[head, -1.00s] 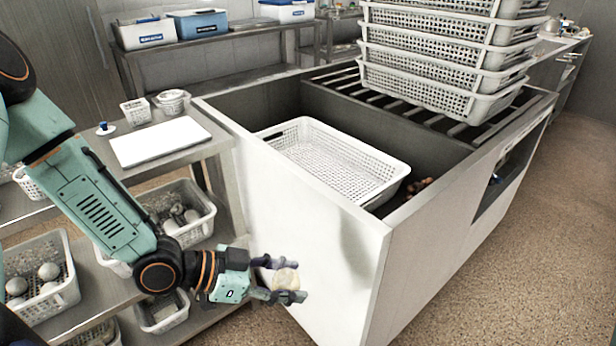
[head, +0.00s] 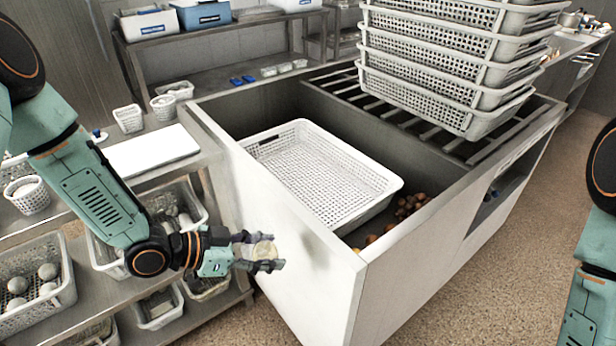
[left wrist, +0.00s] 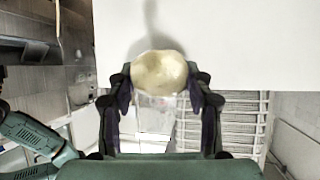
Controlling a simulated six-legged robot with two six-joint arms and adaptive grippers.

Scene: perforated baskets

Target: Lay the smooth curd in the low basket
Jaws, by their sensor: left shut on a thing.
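My left gripper (head: 266,252) is shut on a pale cream, rounded curd (head: 262,251). It holds the curd in the air in front of the white outer side of the metal bin. In the left wrist view the curd (left wrist: 158,76) sits between the two fingertips (left wrist: 160,84), with the white panel behind it. The low white perforated basket (head: 372,205) lies inside the bin, beyond the near wall and up to the right of the gripper. Its floor is empty. My right gripper is not in view; only part of my right arm shows at the right edge.
The bin's near wall (head: 285,200) stands between the gripper and the basket. Brown round things (head: 408,206) lie in the bin beside the basket. A tall stack of white baskets (head: 445,88) stands on the slatted rack. Shelves with baskets of balls (head: 28,285) are at left.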

